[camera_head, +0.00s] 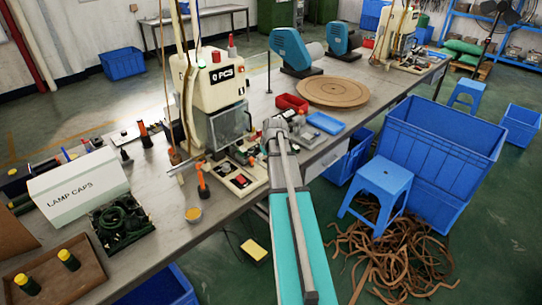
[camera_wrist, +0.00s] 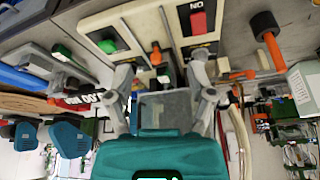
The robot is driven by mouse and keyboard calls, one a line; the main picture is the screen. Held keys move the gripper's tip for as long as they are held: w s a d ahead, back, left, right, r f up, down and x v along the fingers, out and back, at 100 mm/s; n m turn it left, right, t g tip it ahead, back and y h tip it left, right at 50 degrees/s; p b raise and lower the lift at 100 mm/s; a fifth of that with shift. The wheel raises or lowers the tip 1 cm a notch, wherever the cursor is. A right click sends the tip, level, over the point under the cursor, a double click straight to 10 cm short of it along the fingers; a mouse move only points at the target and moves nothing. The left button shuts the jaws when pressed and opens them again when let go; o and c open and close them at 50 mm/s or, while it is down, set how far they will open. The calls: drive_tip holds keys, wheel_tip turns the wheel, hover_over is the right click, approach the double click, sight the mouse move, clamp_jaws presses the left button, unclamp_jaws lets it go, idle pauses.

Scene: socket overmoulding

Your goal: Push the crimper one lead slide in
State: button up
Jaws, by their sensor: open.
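The crimper (camera_head: 215,82) is a cream machine with a dark display on the workbench, left of my gripper (camera_head: 274,128). Its clear guard (camera_head: 229,124) faces the front. At its foot is a low base (camera_head: 236,183) with red and green controls. In the wrist view my gripper (camera_wrist: 162,66) has its two grey fingers wide apart with nothing between them. I cannot tell for certain which part is the lead slide.
An orange-handled tool (camera_head: 203,181) stands left of the base. A blue tray (camera_head: 326,123), red bin (camera_head: 291,103) and round wooden disc (camera_head: 332,91) lie to the right. A LAMP CAPS box (camera_head: 78,186) is at left. A stool (camera_head: 382,183) and crate (camera_head: 440,150) stand beyond the bench edge.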

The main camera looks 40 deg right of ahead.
drive_tip(key=s+a+f+g+b, duration=0.1)
drive_tip(key=a+f+b, duration=0.3)
drive_tip(key=a, duration=0.7)
drive_tip(key=s+a+f+n+g+y+b, duration=0.1)
drive_tip(key=a+f+b, duration=0.2)
drive_tip(key=a, duration=0.8)
wheel_tip(320, 180, down, 2)
drive_tip(key=shift+s+f+b, duration=0.1)
drive_tip(key=shift+s+b, duration=0.2)
drive_tip(key=shift+b, duration=0.1)
drive_tip(key=s+a+r+g+p, duration=0.1)
drive_tip(key=s+a, duration=0.3)
drive_tip(key=a, duration=0.4)
drive_tip(key=s+a+r+n+g+p, duration=0.1)
drive_tip(key=s+a+r+p, duration=0.1)
drive_tip(key=s+a, duration=0.3)
drive_tip(key=a+p, duration=0.1)
drive_tip(key=a, duration=0.2)
drive_tip(key=shift+s+a+r, duration=0.2)
drive_tip(key=shift+a+r, duration=0.15)
drive_tip(key=shift+r, duration=0.05)
